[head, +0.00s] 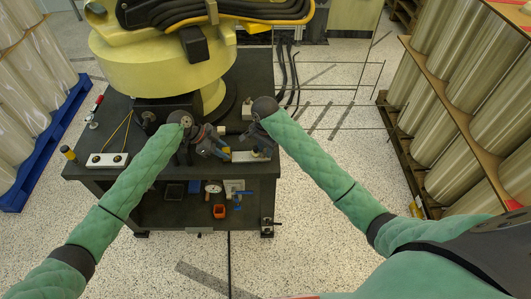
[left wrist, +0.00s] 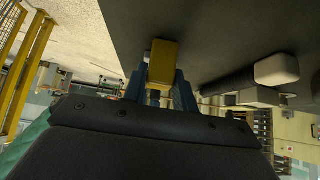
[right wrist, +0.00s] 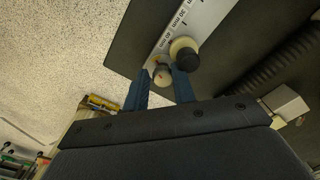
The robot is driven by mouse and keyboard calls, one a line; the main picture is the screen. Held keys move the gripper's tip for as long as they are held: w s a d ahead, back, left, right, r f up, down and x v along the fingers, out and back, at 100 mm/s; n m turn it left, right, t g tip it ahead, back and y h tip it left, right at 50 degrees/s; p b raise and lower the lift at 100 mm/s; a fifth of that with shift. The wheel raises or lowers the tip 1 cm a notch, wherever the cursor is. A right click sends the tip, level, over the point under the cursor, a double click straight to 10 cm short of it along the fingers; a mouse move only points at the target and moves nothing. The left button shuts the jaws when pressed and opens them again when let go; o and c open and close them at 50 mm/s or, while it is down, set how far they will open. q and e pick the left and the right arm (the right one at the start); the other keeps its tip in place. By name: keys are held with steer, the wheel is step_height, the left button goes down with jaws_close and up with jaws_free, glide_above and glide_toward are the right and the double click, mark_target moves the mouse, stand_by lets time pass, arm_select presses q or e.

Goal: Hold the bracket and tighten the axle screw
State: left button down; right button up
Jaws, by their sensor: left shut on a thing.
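In the left wrist view my left gripper (left wrist: 160,84) has its blue fingers on both sides of a yellow block (left wrist: 162,56) and is shut on it. I cannot tell whether this block is part of the bracket. In the right wrist view my right gripper (right wrist: 160,88) has its fingers apart. A small round brass-coloured knob or screw head (right wrist: 162,75) shows between its tips, with a gap visible. Beside it a cream and black knob (right wrist: 184,52) stands on a pale marked strip (right wrist: 180,20). In the head view both hands are low over the table's front edge.
The black table (head: 110,125) carries a large yellow robot base (head: 165,65) at the back. A white box with knobs (head: 107,160) stands at the left. A lower shelf holds an orange bin (head: 219,211). Racks of rolls (head: 480,100) stand at the right.

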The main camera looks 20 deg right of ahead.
steer(key=o, duration=0.4)
steer(key=shift+d+f, duration=0.15)
steer(key=shift+d, duration=0.05)
steer(key=shift+c, duration=0.2)
steer(key=shift+a, duration=0.1)
step_height(320, 180, up, 12)
